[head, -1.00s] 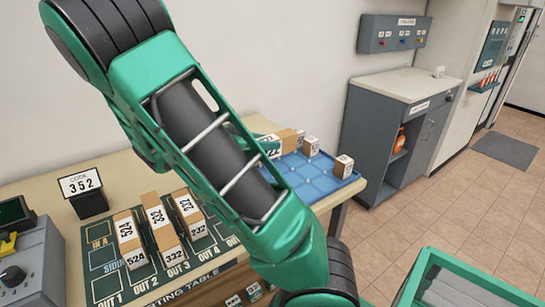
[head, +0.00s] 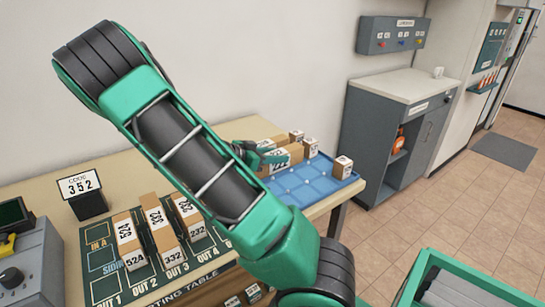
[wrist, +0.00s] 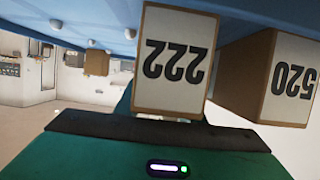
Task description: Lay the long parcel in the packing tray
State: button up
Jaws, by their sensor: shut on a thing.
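The long parcel, a brown box with a white label reading 222 (head: 282,160), is at the left part of the blue packing tray (head: 310,185). My gripper (head: 258,153) is shut on this parcel, at its left side in the head view. In the wrist view the parcel's end (wrist: 174,60) shows close up, its number upside down, with the blue tray surface along the top. My forearm hides part of the tray's near left side. I cannot tell whether the parcel touches the tray floor.
A parcel marked 520 (wrist: 285,78) stands beside it in the wrist view. Small boxes stand at the tray's back and right corner (head: 343,167). Parcels 524 (head: 130,240), 332 (head: 160,228) and 232 (head: 190,215) lie on the sorting mat. A grey cabinet (head: 400,130) stands right.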

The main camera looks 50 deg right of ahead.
jog(key=o, duration=1.4)
jog(key=shift+c, duration=0.2)
jog(key=v, duration=1)
jog(key=shift+w+a+r, duration=0.1)
jog(key=shift+a+r, duration=0.05)
jog(key=shift+a, duration=0.15)
jog(key=shift+w+a+r, duration=0.1)
jog(key=shift+a+r, duration=0.15)
jog(key=shift+a, duration=0.4)
